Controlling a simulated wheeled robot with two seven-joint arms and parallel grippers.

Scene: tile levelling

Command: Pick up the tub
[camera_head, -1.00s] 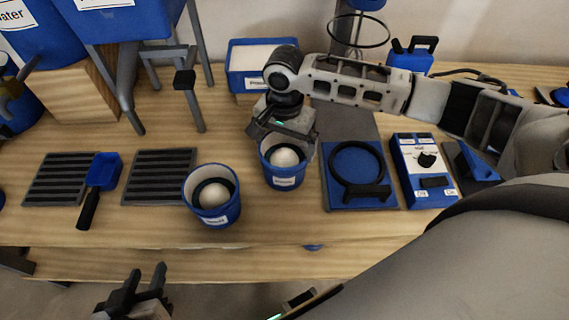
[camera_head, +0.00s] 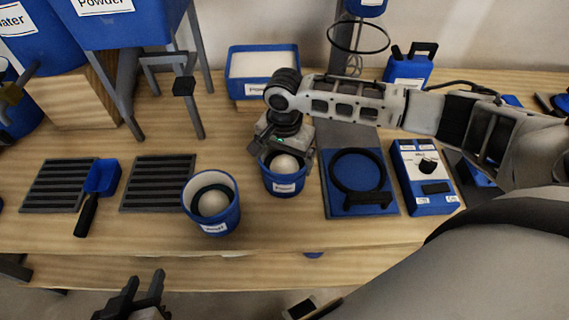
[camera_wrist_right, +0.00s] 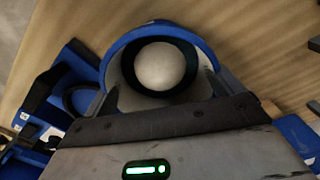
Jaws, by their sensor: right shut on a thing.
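A blue tub (camera_head: 285,187) with a pale label and a white ball-like shape inside stands upright on the wooden table. My right gripper (camera_head: 284,152) comes down over it from behind and is shut on its rim or wall. The right wrist view shows the tub's blue rim (camera_wrist_right: 120,45) between the fingers, with the white round shape in a dark ring inside. A second, similar blue tub (camera_head: 218,224) stands just left and nearer, untouched. My left gripper (camera_head: 138,292) is open and empty, low in front of the table edge.
Right of the held tub lie a blue pad with a black ring (camera_head: 365,208) and a blue-and-white control box (camera_head: 424,180). A blue bin (camera_head: 248,92) stands behind. Dark grates (camera_head: 158,183) and a blue scoop (camera_head: 101,178) lie left.

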